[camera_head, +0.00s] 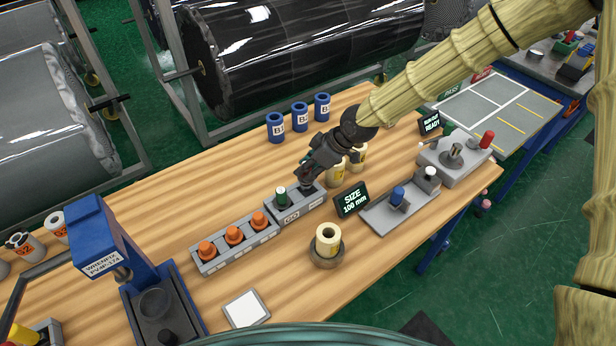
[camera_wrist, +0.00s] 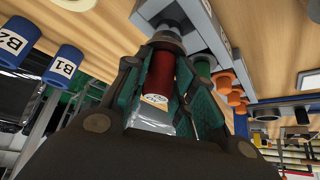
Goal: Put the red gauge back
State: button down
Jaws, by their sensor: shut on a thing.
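The red gauge (camera_wrist: 158,75) shows in the wrist view with a white label and silver end, between the green-padded fingers of my gripper (camera_wrist: 160,95). My gripper is shut on it. In the head view my gripper (camera_head: 309,172) is over the right part of the grey gauge rack (camera_head: 296,209), hiding most of the red gauge. The gauge's far end points to the rack (camera_wrist: 226,45); I cannot tell whether it is seated. The green gauge (camera_head: 281,196) stands in the rack just left of my gripper.
A grey holder with orange knobs (camera_head: 235,236) adjoins the rack on the left. A "SIZE 100 mm" sign (camera_head: 352,201) is to the right. A cream roll in a round holder (camera_head: 327,240) is in front.

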jog(key=shift+s+f+p, duration=0.2)
jog(key=shift+f+p, duration=0.2)
jog(key=shift+f, duration=0.25)
jog(key=shift+w+f+p, duration=0.1)
jog(key=shift+f+p, duration=0.25)
jog(key=shift+f, duration=1.1)
jog(key=shift+f, duration=0.2)
jog(key=c, duration=1.2)
grip_release()
jog(key=shift+r, duration=0.1)
jog(key=shift+r, duration=0.15)
jog(key=b+v, duration=0.3)
jog(key=v, duration=0.9)
